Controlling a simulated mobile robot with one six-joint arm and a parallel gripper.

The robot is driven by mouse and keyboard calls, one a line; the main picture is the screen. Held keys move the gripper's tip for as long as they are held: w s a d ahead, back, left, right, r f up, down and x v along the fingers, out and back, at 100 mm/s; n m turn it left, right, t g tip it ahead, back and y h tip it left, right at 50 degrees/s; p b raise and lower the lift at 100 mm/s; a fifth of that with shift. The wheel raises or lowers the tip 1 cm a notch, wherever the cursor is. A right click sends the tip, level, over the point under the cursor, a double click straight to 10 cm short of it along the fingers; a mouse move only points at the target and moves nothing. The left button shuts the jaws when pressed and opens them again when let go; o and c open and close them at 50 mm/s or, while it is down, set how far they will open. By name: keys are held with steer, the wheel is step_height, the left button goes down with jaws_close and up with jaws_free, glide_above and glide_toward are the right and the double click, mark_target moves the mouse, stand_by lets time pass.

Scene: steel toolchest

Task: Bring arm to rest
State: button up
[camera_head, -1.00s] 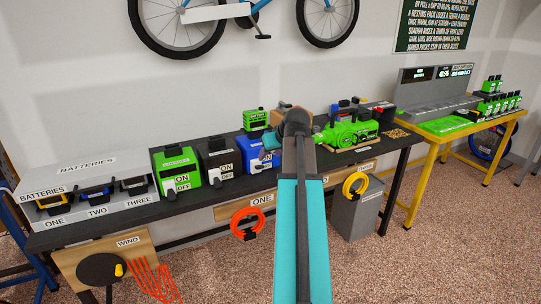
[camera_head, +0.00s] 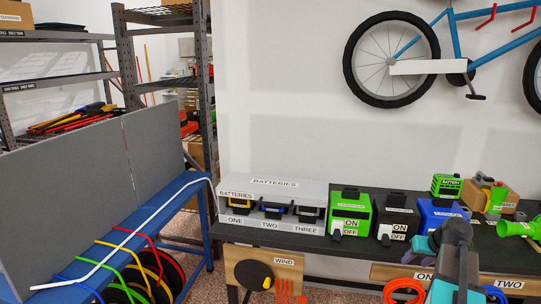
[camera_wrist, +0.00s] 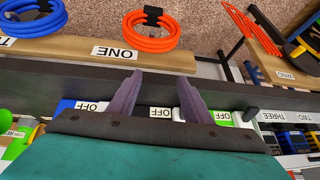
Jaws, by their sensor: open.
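My arm (camera_head: 455,262) is at the lower right of the head view, in front of the dark workbench. Its dark joint hides part of the blue ON/OFF unit (camera_head: 437,212). In the wrist view my gripper (camera_wrist: 163,85) shows two purple-grey fingers spread apart with nothing between them. They point across the bench's front edge, toward the side with the hanging orange coil (camera_wrist: 150,32). The labels there appear upside down. I cannot tell the gap between fingers and bench.
The bench holds a grey battery station (camera_head: 270,190), a green ON/OFF unit (camera_head: 351,214) and a black one (camera_head: 398,215). An orange coil (camera_head: 404,290) hangs in front. At left stand a grey panel (camera_head: 70,185) and a blue rack (camera_head: 140,235) with cables. Carpet shows between.

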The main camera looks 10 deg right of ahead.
steer(key=s+a+f+n+g+y, duration=0.1)
steer(key=s+a+f+g, duration=0.2)
steer(key=a+f, duration=1.1)
steer(key=s+a+f+n+g+y, duration=0.1)
steer(key=s+a+f+g+y, duration=0.15)
steer(key=a+f, duration=1.2)
steer(key=s+a+f+g, duration=0.2)
steer(key=s+a+f, duration=0.3)
steer(key=s, duration=0.3)
steer(key=s+a+f+n+g+h, duration=0.1)
steer(key=s+a+f+g, duration=0.1)
steer(key=s+a+f, duration=0.2)
steer(key=s+a+f+n+g+h, duration=0.1)
steer(key=s+a+f+g, duration=0.1)
steer(key=s+a+f, duration=0.3)
steer(key=s+f, duration=0.4)
steer(key=s, duration=0.4)
steer(key=shift+s+a+f, duration=0.2)
steer(key=shift+s+a, duration=0.05)
steer(key=shift+a, duration=0.1)
